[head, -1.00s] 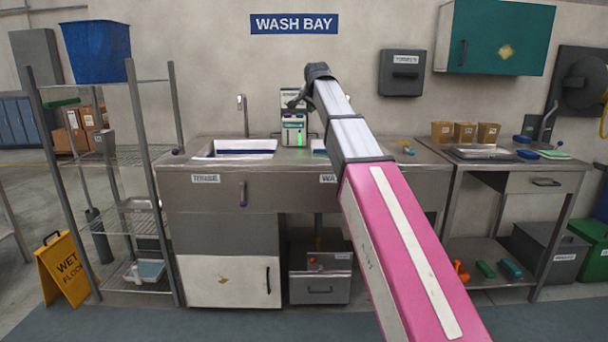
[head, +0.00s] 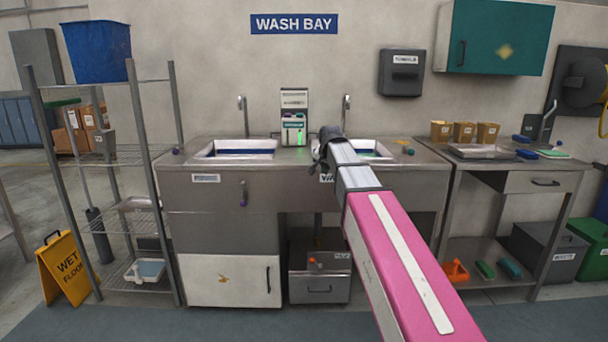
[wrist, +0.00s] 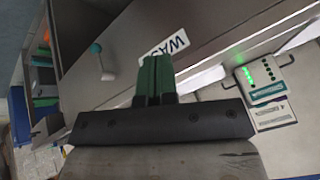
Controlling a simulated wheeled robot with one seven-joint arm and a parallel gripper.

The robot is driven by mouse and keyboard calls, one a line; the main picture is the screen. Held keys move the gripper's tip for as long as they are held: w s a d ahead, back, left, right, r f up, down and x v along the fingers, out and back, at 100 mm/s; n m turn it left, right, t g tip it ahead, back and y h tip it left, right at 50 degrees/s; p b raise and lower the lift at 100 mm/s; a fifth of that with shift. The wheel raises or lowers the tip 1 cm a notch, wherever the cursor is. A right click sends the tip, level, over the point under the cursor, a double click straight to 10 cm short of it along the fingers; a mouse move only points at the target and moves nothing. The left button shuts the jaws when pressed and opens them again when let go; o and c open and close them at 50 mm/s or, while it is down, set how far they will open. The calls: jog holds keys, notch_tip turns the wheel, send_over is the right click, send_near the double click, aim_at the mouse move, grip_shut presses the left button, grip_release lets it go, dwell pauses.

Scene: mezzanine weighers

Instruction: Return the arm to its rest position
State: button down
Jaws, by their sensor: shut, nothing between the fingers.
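My arm (head: 400,262), pink with grey and white links, reaches up from the lower right in the head view. It ends near the front of the right-hand sink (head: 366,150). My gripper (head: 322,168) is small and partly hidden by the wrist there. In the wrist view my gripper (wrist: 156,78) shows its green fingers together, with nothing between them.
The left sink (head: 240,149) and a dispenser (head: 294,127) with a green light stand behind the counter front. A wire shelf (head: 125,205) with a blue bin (head: 97,50) is at left. A steel side table (head: 520,178) is at right. A wet-floor sign (head: 64,268) stands on the floor.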

jog(key=s+d+f+n+g, duration=0.1)
jog(key=s+d+f+g, duration=0.1)
jog(key=s+f, duration=0.8)
jog(key=s+d+f+n+g, duration=0.2)
jog(key=s+d+f, duration=0.3)
jog(key=s+f, duration=0.4)
jog(key=s+d+f+n+g, duration=0.2)
jog(key=s+f, duration=0.8)
jog(key=f, duration=0.7)
jog(key=shift+s+d, duration=0.35)
jog(key=shift+d, duration=0.45)
